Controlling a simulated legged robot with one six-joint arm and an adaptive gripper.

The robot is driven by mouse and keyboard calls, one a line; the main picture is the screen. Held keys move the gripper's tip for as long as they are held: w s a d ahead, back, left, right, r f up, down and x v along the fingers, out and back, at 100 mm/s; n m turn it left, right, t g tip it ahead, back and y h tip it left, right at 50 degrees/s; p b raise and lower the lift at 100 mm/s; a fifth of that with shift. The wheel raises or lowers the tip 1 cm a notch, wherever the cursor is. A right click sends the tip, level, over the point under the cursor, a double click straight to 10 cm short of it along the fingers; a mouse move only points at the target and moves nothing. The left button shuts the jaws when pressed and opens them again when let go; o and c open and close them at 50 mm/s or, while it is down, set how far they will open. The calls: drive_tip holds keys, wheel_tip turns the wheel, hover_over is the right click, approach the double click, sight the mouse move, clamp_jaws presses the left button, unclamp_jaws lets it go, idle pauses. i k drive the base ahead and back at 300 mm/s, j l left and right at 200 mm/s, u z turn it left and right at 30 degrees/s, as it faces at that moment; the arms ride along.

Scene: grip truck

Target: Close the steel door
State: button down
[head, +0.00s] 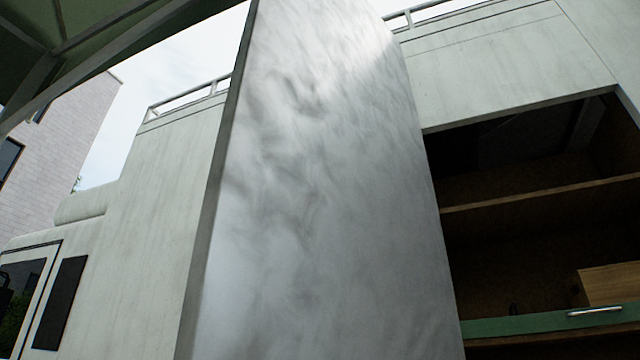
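The steel door (320,200) is a tall, grey, brushed-looking panel that fills the middle of the head view. It stands open, swung out from the pale truck body (160,190). Its right edge is beside the dark opening of a compartment (530,235). The door's bottom lies below the picture. No handle shows on the face I see. My gripper is not in view.
The compartment has wooden shelves (545,193) and a green drawer front with a metal handle (595,311). A dark canopy (75,45) hangs at upper left. A roof rail (190,97) runs along the truck top. A brick building (65,130) stands behind.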

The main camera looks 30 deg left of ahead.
sight(319, 235)
drive_tip(key=k+j+z, duration=0.1)
drive_tip(key=j, duration=0.3)
drive_tip(key=k+j+z, duration=0.1)
drive_tip(key=j, duration=0.3)
drive_tip(key=k+j+z, duration=0.15)
drive_tip(key=j, duration=0.25)
drive_tip(key=k+j+z, duration=0.1)
drive_tip(key=k+j, duration=0.15)
drive_tip(key=j, duration=0.15)
drive_tip(key=k+j+z, duration=0.1)
drive_tip(key=j, duration=0.25)
drive_tip(key=k+j, duration=0.2)
drive_tip(key=j, duration=0.2)
drive_tip(key=k+j+z, duration=0.15)
drive_tip(key=j, duration=0.3)
drive_tip(key=k+j, duration=0.3)
drive_tip(key=k+j+z, duration=0.15)
drive_tip(key=j, duration=0.35)
drive_tip(key=i+z, duration=0.15)
drive_tip(key=i, duration=0.35)
